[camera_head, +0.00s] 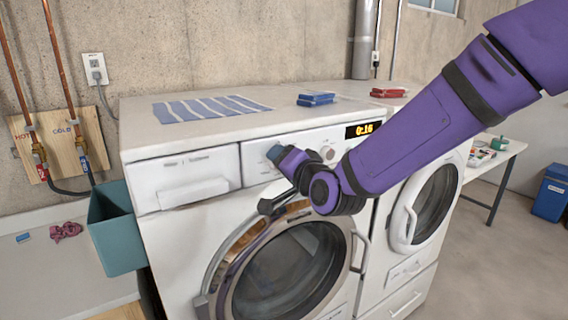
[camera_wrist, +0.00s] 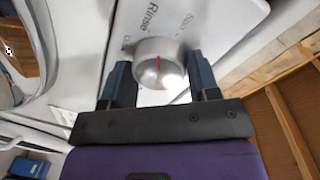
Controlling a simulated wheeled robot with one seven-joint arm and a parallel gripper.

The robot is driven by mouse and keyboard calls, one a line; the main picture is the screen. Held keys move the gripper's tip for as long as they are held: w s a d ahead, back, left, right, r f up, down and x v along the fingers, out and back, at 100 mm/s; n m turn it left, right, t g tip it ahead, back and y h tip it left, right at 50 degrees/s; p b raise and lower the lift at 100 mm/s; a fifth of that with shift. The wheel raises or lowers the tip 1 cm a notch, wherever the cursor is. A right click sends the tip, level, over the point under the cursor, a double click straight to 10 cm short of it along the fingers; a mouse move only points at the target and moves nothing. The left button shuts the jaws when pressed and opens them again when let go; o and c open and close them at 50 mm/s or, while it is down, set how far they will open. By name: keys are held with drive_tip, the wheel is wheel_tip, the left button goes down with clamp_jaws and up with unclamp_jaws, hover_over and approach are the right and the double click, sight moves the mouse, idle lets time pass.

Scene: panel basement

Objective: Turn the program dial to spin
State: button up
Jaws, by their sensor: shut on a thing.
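The program dial (camera_wrist: 158,66) is a round silver knob with a red pointer line, on the white control panel of the front washing machine (camera_head: 170,225). In the wrist view the word "Rinse" and part of another label show on the panel beyond the dial. My gripper (camera_wrist: 160,80) is shut on the dial, with one dark blue finger on each side of it. In the head view my gripper (camera_head: 275,152) is at the panel and hides the dial. A smaller round knob (camera_head: 327,153) shows just right of it. The display (camera_head: 363,130) reads 0:16.
A striped cloth (camera_head: 210,108), a blue item (camera_head: 315,99) and a red item (camera_head: 388,92) lie on the machine tops. A teal bin (camera_head: 116,232) hangs at the left side. A second machine (camera_head: 425,205) stands to the right. Round doors with handles are below the panel.

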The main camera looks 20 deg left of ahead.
drive_tip(key=m, duration=0.4)
drive_tip(key=shift+m+g, duration=0.3)
drive_tip(key=shift+m, duration=0.1)
idle(0.4)
drive_tip(key=o, duration=0.9)
drive_tip(key=v, duration=1.1)
drive_tip(key=shift+f, duration=0.15)
drive_tip(key=shift+w, duration=0.1)
